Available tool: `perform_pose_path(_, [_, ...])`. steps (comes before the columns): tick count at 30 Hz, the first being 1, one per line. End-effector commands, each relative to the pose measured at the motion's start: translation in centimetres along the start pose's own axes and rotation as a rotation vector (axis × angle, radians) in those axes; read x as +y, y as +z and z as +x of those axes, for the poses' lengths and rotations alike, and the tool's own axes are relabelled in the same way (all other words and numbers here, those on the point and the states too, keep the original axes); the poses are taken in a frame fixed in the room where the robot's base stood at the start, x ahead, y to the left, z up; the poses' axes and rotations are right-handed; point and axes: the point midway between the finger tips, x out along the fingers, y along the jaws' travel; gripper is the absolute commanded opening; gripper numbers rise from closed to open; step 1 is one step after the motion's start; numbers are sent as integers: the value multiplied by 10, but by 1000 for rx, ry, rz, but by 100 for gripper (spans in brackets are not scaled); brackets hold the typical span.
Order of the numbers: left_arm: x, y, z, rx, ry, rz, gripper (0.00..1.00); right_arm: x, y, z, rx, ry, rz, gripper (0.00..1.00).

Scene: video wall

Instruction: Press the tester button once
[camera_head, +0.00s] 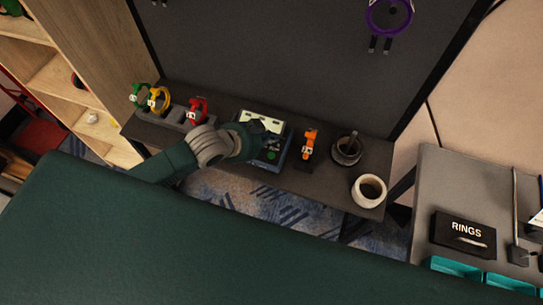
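The tester (262,121) is a dark blue box with a pale display panel, standing on the narrow dark shelf. A small round green button (271,155) shows on its front right part. My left gripper (250,142) reaches in from the left and covers the left part of the tester. I cannot tell whether it touches the tester or hovers over it. Its fingers are too small and dark to tell open from shut. My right gripper is not in view.
Green, yellow and red ring-like items (158,99) stand on the shelf (230,112) at left. Right of the tester are an orange item (309,145), a dark cup (347,151) and a white cup (369,190). A grey table (450,180) with a RINGS box (463,232) is at far right.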

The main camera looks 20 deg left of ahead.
Motion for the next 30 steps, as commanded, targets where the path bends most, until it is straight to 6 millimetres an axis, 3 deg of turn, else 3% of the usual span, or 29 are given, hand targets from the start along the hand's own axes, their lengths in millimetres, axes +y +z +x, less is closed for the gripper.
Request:
perform_pose_path(1, [6, 6, 8, 0, 0, -1, 0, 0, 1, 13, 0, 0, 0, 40])
perform_pose_path(11, [28, 28, 38, 1, 1, -2, 0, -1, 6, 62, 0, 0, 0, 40])
perform_pose_path(18, [36, 36, 50, 0, 0, -1, 0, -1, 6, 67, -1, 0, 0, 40])
perform_pose_path(30, [36, 36, 50, 0, 0, -1, 0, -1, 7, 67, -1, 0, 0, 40])
